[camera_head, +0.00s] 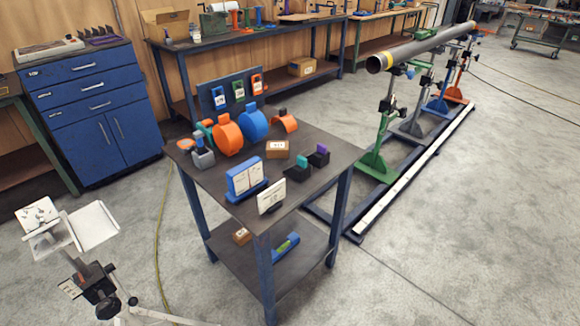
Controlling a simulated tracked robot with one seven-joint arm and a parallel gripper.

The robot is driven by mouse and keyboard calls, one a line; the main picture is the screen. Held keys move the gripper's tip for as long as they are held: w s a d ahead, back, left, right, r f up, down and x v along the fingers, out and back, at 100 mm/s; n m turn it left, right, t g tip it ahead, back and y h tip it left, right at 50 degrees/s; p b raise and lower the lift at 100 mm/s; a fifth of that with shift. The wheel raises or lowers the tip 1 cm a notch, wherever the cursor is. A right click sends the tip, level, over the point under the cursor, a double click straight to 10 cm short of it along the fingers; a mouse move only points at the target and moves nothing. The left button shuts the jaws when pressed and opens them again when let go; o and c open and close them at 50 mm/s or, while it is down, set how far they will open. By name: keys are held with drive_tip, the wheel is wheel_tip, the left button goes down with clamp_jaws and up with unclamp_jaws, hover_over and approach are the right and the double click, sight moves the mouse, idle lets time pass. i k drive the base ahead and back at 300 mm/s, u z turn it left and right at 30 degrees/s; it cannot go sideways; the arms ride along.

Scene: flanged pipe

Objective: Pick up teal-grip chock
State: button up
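The teal-grip chock (299,171) stands on the dark top of the small blue-legged table (345,158), near its right front side. It has a black body with a teal grip on top. A similar chock with a purple grip (320,156) stands close behind it to the right. I cannot tell whether the two touch. My gripper is not in view.
A small brown box (277,149), a blue document holder (245,179) and a white card (271,196) stand near the chock. Orange and blue ring-shaped pieces (253,124) stand behind. A pipe on stands (425,47) is at right; a tripod (102,290) at lower left. Floor at right front is clear.

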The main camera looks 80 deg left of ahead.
sight(300, 172)
drive_tip(key=z, duration=0.55)
drive_tip(key=i, duration=0.1)
drive_tip(key=u, duration=2.9)
drive_tip(key=i, duration=1)
drive_tip(key=z, duration=0.15)
drive_tip(key=k, duration=0.85)
drive_tip(key=u, duration=0.2)
drive_tip(key=i, duration=0.85)
drive_tip(key=z, duration=0.05)
